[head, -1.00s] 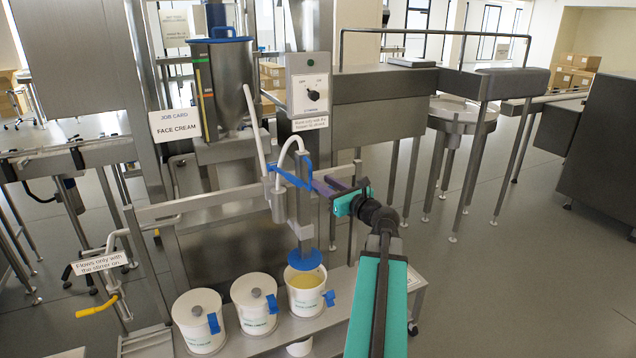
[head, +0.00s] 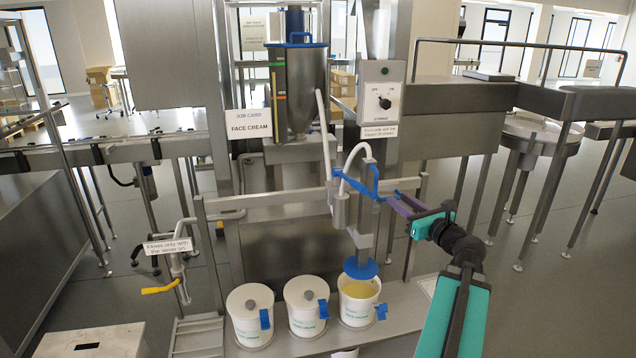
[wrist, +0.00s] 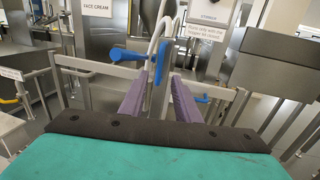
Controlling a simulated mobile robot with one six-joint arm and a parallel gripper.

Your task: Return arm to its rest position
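My arm reaches forward from the lower right in the head view. My gripper (head: 394,200) has purple fingers pointing at the blue lever (head: 369,184) on the filling nozzle. In the wrist view the two fingers of my gripper (wrist: 164,78) stand apart with a gap between them. The blue lever (wrist: 131,56) shows at and beyond the fingertips; I cannot tell whether they touch it. Nothing is visibly gripped. Below the nozzle, an open white tub (head: 358,308) holds yellowish cream, under a blue disc (head: 360,268).
Two lidded white tubs (head: 250,318) (head: 306,308) stand left of the open one on a metal bench. A steel hopper (head: 301,90) and a switch box (head: 381,92) are above. A yellow-handled valve (head: 161,287) is at left.

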